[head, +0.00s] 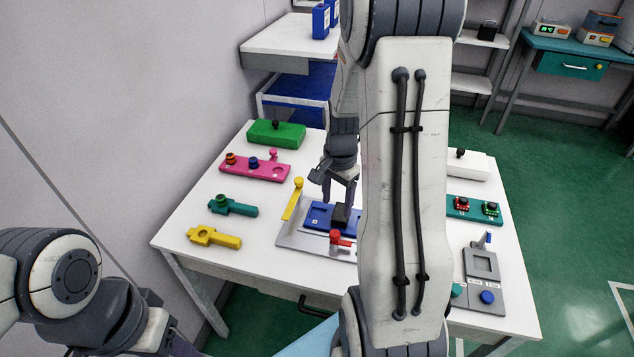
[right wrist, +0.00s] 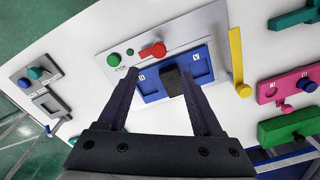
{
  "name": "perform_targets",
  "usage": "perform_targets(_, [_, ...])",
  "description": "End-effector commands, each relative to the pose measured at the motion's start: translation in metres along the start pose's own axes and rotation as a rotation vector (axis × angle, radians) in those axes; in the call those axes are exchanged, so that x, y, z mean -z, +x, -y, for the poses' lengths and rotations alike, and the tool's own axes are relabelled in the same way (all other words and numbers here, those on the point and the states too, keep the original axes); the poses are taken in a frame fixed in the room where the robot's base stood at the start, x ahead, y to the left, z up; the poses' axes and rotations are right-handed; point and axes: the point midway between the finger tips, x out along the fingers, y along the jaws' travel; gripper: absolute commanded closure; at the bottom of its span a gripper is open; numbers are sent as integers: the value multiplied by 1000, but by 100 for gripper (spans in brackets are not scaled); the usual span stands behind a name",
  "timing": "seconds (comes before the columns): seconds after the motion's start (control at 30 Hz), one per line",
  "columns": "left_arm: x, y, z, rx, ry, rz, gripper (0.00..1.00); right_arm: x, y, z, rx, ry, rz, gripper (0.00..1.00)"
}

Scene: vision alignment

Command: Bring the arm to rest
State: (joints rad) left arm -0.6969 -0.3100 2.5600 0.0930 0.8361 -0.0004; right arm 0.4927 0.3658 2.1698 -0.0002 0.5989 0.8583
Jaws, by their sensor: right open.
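My right gripper (head: 340,192) is above the back part of the grey fixture plate (head: 290,238) on the white table. In the right wrist view my right gripper (right wrist: 158,78) is open, its dark fingers apart. A dark block (head: 346,214) stands on the blue panel (head: 318,215) of the fixture; in the right wrist view the block (right wrist: 172,82) shows between the fingers, and I cannot tell how far below them. The fixture also has a red handle (head: 337,239) and a yellow lever (head: 293,199). My left arm shows at lower left; its fingers are out of sight.
On the white table (head: 195,265) stand a green box (head: 276,134), pink panel (head: 252,167), teal piece (head: 232,207) and yellow piece (head: 214,238) at left. A grey button fixture (head: 482,290) and teal panel (head: 460,207) stand at right. My right arm hides the middle.

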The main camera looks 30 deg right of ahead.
Motion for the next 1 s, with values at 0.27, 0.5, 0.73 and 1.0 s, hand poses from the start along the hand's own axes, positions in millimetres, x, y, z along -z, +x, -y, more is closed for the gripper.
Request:
perform_targets(0.27, [0,0,0,0,0,0,50,-7,-3,3,2,-31,0,33])
perform_targets(0.5, [0,0,0,0,0,0,50,-111,-39,27,26,-517,2,33])
perform_targets(0.73, [0,0,0,0,0,0,50,-243,-76,-5,60,-1221,16,33])
perform_targets(1.0, [0,0,0,0,0,0,50,-320,-94,-77,94,-1843,38,33])
